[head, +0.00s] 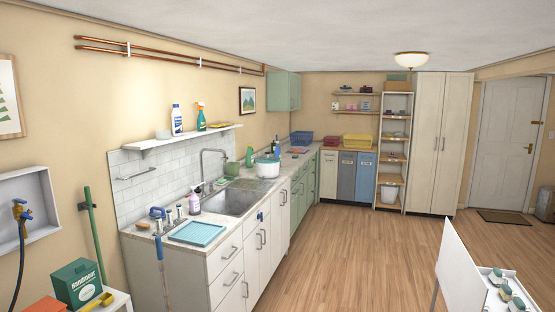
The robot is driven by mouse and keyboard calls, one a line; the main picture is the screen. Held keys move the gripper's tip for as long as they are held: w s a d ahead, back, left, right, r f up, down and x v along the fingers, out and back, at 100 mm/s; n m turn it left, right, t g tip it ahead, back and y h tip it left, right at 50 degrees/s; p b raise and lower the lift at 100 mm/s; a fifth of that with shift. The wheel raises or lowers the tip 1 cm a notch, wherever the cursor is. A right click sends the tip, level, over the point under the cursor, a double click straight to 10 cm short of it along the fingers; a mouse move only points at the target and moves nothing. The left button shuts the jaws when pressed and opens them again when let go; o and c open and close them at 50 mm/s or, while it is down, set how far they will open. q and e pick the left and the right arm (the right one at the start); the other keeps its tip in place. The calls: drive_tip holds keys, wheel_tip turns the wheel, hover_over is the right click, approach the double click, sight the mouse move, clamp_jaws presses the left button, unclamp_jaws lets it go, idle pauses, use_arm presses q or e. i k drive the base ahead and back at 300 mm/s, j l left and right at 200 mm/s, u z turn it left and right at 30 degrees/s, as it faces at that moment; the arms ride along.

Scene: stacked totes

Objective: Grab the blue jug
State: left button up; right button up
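I cannot pick out a clear blue jug. A small blue object (157,212) stands on the counter left of the sink; it is too small to tell whether it is a jug. A slim blue bottle-like thing (277,146) stands farther back on the counter. A white and blue bottle (177,119) stands on the wall shelf. Neither of my grippers is in view, so nothing is seen held.
The counter holds a sink (232,200), a light blue tray (197,233), a soap bottle (195,202) and a white pot (266,168). A white stand (458,262) is at lower right. A green box (76,284) is at lower left. The wooden floor (350,250) between is clear.

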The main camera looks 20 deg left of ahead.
sight(278, 150)
drive_tip(key=i+j, duration=0.2)
drive_tip(key=i, duration=0.35)
drive_tip(key=i+j+u, duration=0.15)
drive_tip(key=i, duration=0.45)
drive_tip(key=i+j, duration=0.1)
drive_tip(key=i, duration=0.5)
drive_tip(key=i+j+z, duration=0.15)
drive_tip(key=i, duration=3.5)
drive_tip(key=i+l+u, duration=0.1)
drive_tip(key=i, duration=0.7)
drive_tip(key=i+l+u, duration=0.15)
drive_tip(key=i, duration=0.65)
drive_tip(key=i+u, duration=0.75)
drive_tip(key=i+l+u, duration=0.1)
drive_tip(key=i+u, duration=0.25)
